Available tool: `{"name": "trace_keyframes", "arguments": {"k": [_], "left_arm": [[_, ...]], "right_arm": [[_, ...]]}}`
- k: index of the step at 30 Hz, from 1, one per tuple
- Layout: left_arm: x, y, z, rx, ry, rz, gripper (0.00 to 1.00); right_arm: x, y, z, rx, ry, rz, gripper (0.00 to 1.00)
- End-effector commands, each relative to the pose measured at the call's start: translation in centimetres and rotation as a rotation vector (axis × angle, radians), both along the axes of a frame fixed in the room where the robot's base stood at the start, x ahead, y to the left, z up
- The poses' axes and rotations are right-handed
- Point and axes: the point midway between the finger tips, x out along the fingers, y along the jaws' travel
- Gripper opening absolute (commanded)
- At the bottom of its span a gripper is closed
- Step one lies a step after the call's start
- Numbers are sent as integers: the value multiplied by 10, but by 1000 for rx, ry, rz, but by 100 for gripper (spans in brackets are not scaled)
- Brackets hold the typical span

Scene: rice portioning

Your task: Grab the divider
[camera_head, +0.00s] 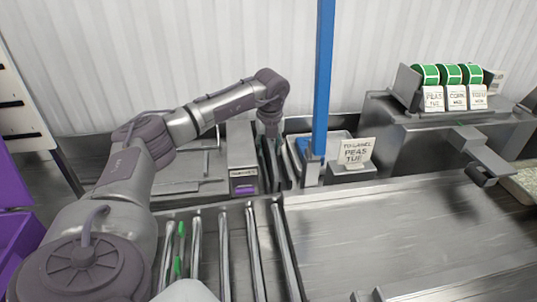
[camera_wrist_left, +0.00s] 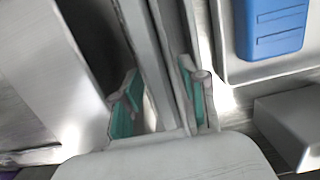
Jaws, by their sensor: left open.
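My left gripper (camera_head: 270,165) reaches down from above into a narrow bay behind the conveyor, just right of a grey box. In the left wrist view the left gripper (camera_wrist_left: 163,102) is open, with its two green-padded fingers apart. A thin upright metal plate, which looks like the divider (camera_wrist_left: 157,45), runs between the fingers. The finger pads do not clearly touch it. In the head view the divider is mostly hidden by the gripper and cannot be told apart from the nearby metal edges. My right gripper is not in view.
A grey box with a purple label (camera_head: 243,170) stands close left of the gripper. A blue post (camera_head: 323,80) and a "PEAS" sign (camera_head: 357,151) stand to its right. A blue object (camera_wrist_left: 275,30) lies in a pale tray. Rollers (camera_head: 225,250) and a clear steel worktop (camera_head: 400,225) lie in front.

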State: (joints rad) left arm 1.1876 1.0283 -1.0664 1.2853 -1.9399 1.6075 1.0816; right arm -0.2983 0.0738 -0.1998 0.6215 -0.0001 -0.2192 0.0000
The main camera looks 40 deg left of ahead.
Motion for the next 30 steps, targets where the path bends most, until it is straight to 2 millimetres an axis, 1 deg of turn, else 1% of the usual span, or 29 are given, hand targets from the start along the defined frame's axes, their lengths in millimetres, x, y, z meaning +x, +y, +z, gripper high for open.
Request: {"name": "trace_keyframes", "arguments": {"k": [2, 9, 10, 20, 23, 26, 30], "left_arm": [[0, 0, 0, 0, 0, 0, 43], [0, 0, 1, 0, 0, 0, 3], [0, 0, 1, 0, 0, 0, 0], [0, 0, 1, -1, -1, 0, 0], [1, 0, 4, 0, -2, 0, 0], [1, 0, 16, 0, -5, 0, 0], [2, 0, 44, -1, -7, -1, 0]], "right_arm": [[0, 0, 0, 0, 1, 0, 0], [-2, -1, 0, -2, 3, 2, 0], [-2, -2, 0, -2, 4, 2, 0], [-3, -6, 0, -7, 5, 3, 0], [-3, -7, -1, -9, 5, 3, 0], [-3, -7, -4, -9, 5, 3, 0], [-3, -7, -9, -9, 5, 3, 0]]}}
